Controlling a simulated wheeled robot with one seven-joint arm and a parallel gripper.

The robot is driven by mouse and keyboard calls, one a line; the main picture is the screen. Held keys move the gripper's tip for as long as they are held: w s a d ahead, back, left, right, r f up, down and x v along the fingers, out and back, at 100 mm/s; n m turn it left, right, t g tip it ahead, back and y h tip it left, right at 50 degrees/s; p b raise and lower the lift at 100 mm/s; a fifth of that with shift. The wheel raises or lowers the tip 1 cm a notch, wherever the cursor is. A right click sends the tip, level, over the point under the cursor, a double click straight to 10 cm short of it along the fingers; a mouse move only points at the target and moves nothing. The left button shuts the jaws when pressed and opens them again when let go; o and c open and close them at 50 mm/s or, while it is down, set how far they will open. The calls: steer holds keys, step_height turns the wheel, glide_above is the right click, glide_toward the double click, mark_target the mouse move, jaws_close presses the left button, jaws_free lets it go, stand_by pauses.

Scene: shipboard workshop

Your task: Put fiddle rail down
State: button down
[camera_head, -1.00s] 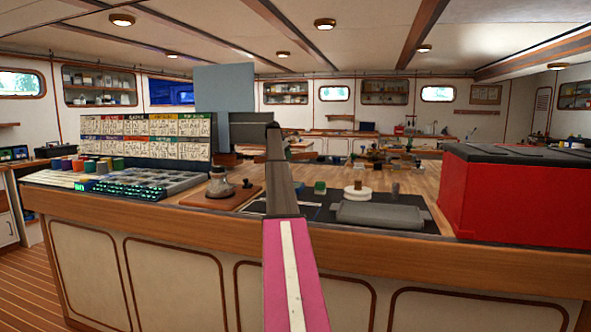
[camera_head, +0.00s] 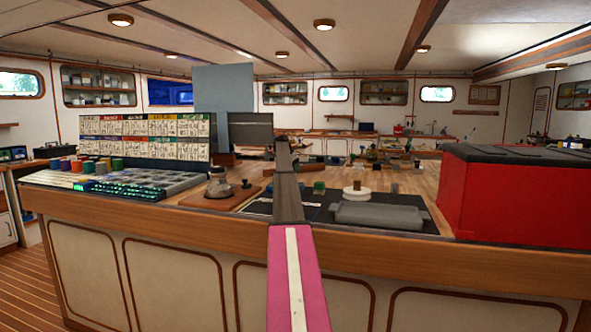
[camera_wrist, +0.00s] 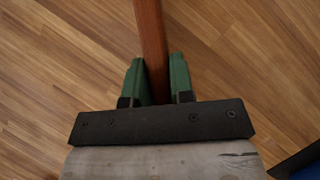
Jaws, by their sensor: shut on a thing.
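The fiddle rail (camera_wrist: 150,28) is a long, narrow reddish-brown wooden strip. In the wrist view it runs from the top edge down between the two green fingers of my gripper (camera_wrist: 156,64). The fingers are shut on it, one on each side. Its far end runs out of the picture and its near end is hidden at the gripper's dark body. A planked wooden surface lies beneath; I cannot tell how far below. In the head view my arm reaches over the wooden counter (camera_head: 400,258), and I cannot make out the gripper or rail there.
A red box (camera_head: 510,200) with a dark top stands on the counter's right.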

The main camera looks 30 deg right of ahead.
steer(key=c, duration=1)
jaws_free()
steer(key=shift+f, duration=0.1)
